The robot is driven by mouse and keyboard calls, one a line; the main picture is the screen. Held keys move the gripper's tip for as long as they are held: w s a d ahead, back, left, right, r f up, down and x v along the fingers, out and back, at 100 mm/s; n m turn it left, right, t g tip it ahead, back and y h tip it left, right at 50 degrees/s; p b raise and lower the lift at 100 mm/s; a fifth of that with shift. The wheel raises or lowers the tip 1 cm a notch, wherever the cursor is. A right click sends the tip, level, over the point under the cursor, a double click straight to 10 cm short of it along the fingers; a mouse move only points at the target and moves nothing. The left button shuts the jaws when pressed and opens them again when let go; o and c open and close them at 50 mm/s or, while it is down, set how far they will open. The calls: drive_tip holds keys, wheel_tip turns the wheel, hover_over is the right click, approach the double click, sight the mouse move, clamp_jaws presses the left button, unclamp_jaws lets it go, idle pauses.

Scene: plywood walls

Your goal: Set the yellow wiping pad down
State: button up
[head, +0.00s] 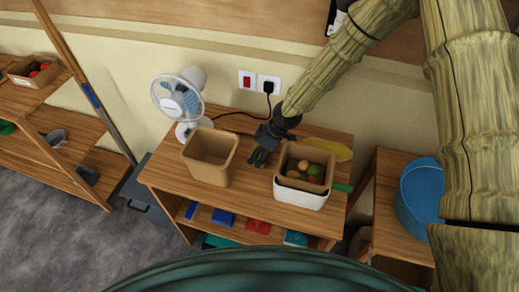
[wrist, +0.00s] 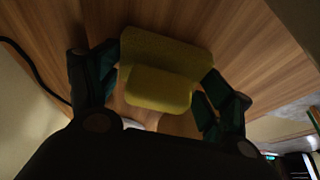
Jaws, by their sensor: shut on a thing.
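The yellow wiping pad (wrist: 165,54) shows in the wrist view as a wide slab with a narrower yellow block on its near side. My gripper (wrist: 163,75) has a dark finger on each side of it and is shut on it. Behind it is the wooden tabletop; I cannot tell whether the pad touches it. In the head view my gripper (head: 259,160) points down over the table (head: 240,195), between a tan bin and a white-based bin. The pad cannot be made out there.
The empty tan bin (head: 211,157) stands left of my gripper, the white-based bin (head: 301,196) with fruit right. A fan (head: 180,102) stands at the back left. A flat yellow thing (head: 333,148) lies behind the bins. A black cord (head: 238,115) runs to a wall socket.

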drive_tip(key=shift+f, duration=0.15)
drive_tip(key=o, duration=0.7)
drive_tip(key=shift+o, duration=0.2)
